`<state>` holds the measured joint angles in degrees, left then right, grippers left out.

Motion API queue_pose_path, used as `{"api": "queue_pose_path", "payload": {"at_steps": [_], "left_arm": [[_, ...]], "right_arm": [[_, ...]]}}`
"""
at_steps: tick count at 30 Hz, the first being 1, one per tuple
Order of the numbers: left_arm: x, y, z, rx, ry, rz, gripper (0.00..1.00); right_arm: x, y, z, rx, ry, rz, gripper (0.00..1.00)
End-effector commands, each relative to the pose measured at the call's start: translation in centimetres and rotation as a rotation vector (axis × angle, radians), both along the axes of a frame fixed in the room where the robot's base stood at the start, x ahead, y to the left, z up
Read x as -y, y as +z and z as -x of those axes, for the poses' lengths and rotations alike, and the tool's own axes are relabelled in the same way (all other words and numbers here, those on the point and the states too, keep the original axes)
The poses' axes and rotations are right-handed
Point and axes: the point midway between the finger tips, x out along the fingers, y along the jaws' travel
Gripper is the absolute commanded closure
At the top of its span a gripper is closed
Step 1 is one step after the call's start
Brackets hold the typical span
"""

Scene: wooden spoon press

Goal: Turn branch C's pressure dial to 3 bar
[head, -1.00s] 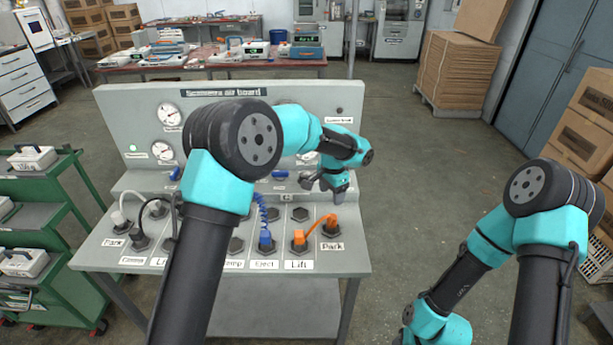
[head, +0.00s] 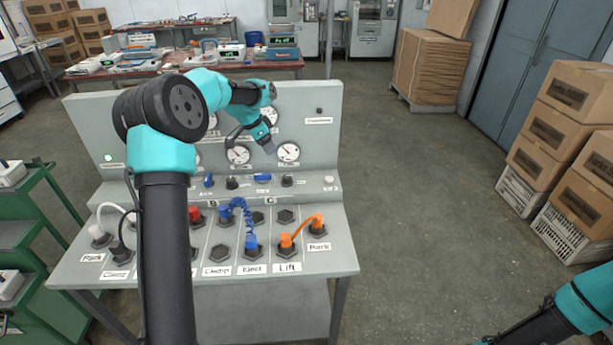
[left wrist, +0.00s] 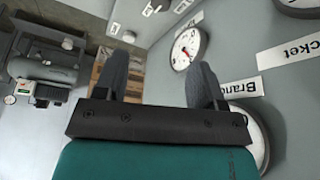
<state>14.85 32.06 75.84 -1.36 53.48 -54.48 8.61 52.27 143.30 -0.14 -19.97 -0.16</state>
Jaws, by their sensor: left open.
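The pressure board (head: 325,150) stands ahead, with a letter C (head: 268,203) on its ledge. Above C are a blue lever (head: 262,178) and, to its right, a small black dial (head: 287,181), which looks like branch C's. A white round gauge (head: 288,152) is on the panel above that dial; its reading is too small to tell. My left gripper (head: 266,143) is in front of the panel among the gauges, above the ledge and apart from the dial. In the left wrist view its fingers (left wrist: 158,80) are spread and empty, with a gauge (left wrist: 187,47) beyond. My right gripper is out of view.
Another black dial (head: 232,183) and blue lever (head: 208,180) sit to the left on the ledge. Blue and orange hoses (head: 302,229) plug into the sloped deck below. A green cart (head: 50,215) stands left.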

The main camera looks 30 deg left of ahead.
Motion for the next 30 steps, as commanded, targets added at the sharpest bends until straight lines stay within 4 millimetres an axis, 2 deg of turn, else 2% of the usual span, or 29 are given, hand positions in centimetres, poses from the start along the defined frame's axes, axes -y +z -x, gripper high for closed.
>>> {"api": "queue_pose_path", "payload": {"at_steps": [11,16,20,30], "left_arm": [[-0.2,-0.1,0.0,0.002,0.001,0.001,0.36],[0.1,-1.0,-0.3,-0.001,0.001,0.001,0.36],[0.5,-2.4,-0.7,-0.001,0.001,0.001,0.36],[1.8,-7.7,-2.5,-0.001,0.001,0.001,0.36]], "right_arm": [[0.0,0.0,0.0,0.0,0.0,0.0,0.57],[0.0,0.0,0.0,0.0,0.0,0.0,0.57],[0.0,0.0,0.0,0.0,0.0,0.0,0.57],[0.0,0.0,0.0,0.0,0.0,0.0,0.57]]}}
